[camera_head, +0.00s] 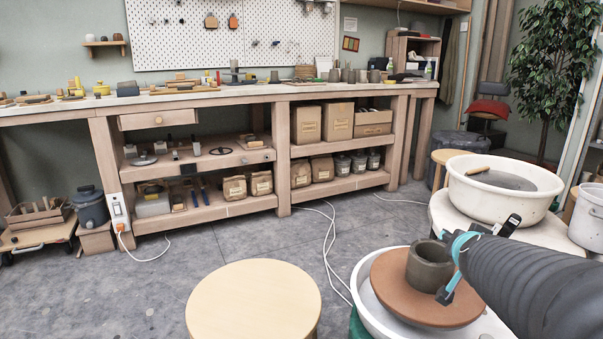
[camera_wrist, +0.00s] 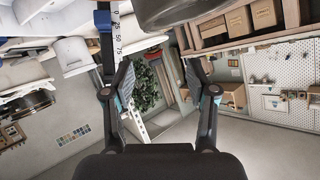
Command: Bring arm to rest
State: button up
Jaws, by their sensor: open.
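My gripper (camera_head: 456,265) is at the lower right of the head view, at the end of my dark ribbed arm. In the wrist view my gripper (camera_wrist: 156,85) shows two separated fingers with nothing between them. In the head view a dark grey clay pot (camera_head: 428,267) stands upright on a round brown bat (camera_head: 392,287) on a pottery wheel. The gripper overlaps the pot's right side in the picture; I cannot tell whether they touch.
A white basin (camera_head: 460,197) stands behind the wheel, and a white bucket (camera_head: 588,218) at the right edge. A round wooden stool (camera_head: 253,303) is in front. A long workbench (camera_head: 240,95) with tools and boxes lines the back wall. The grey floor between is mostly clear, with white cables.

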jog(key=s+a+r+n+y+p, duration=0.1)
jog(key=s+a+n+y, duration=0.3)
jog(key=a, duration=0.7)
jog(key=s+a+f+n+g+p, duration=0.1)
jog(key=s+a+f+n+g, duration=0.1)
jog(key=s, duration=0.6)
jog(key=s+a+f+n+g+y+p, duration=0.1)
jog(key=s+a+g, duration=0.3)
jog(key=s, duration=0.5)
jog(key=a+f+n, duration=0.1)
jog(key=a, duration=0.1)
jog(key=shift+s+a, duration=0.3)
jog(key=shift+a, duration=0.1)
